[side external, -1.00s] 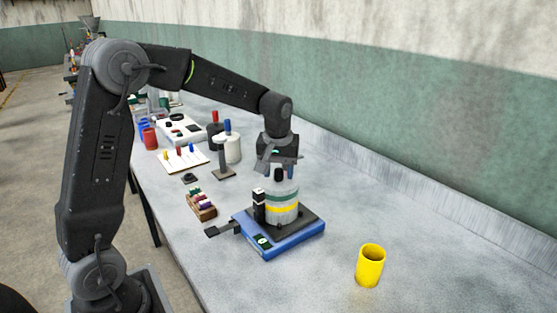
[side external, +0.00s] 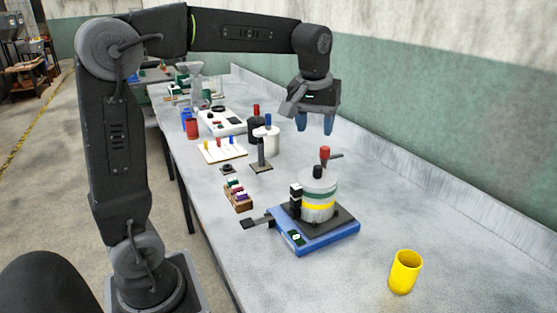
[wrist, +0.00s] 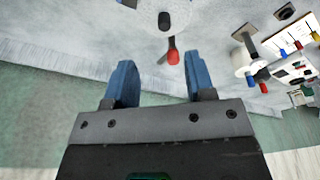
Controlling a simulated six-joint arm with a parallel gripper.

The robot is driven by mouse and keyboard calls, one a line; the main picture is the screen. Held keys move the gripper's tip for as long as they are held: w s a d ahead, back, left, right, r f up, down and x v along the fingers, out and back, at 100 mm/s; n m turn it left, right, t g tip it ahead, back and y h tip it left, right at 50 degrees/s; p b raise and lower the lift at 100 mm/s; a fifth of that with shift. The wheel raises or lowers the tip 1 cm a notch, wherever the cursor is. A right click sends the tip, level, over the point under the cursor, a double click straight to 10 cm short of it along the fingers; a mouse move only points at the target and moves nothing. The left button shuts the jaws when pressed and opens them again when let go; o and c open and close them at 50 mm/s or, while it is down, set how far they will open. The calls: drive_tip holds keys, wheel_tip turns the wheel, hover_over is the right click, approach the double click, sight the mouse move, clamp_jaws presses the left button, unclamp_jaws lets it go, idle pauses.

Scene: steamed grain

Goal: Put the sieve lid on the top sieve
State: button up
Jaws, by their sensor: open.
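The sieve stack (side external: 318,208) stands upright on the blue shaker base, with pale sieves and green and yellow bands. A light grey lid (side external: 327,182) with a black knob lies level on top of the stack. The wrist view shows the lid (wrist: 148,14) and its dark knob at the top edge, partly cut off. My gripper (side external: 316,124) is above the stack and clear of it, with its blue fingers apart. In the wrist view my gripper (wrist: 158,78) is open with nothing between the fingers.
A red-knobbed lever (side external: 325,153) rises behind the stack. A black post (side external: 296,197) stands at its left. A yellow cup (side external: 404,272) is at front right. A block rack (side external: 238,197), marker board (side external: 222,150) and bottles (side external: 266,141) lie left and behind.

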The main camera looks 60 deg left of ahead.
drive_tip(key=s+d+f+m+t, duration=0.2)
drive_tip(key=s+d+f+m, duration=0.1)
drive_tip(key=s, duration=0.6)
drive_tip(key=s+d+f+m+t+h, duration=0.1)
drive_tip(key=s+d+f+m, duration=0.2)
drive_tip(key=s, duration=0.7)
drive_tip(key=d+m, duration=0.1)
drive_tip(key=d, duration=0.1)
drive_tip(key=shift+d+m+t, duration=0.3)
drive_tip(key=shift+m+t, duration=0.1)
drive_tip(key=shift+o, duration=0.4)
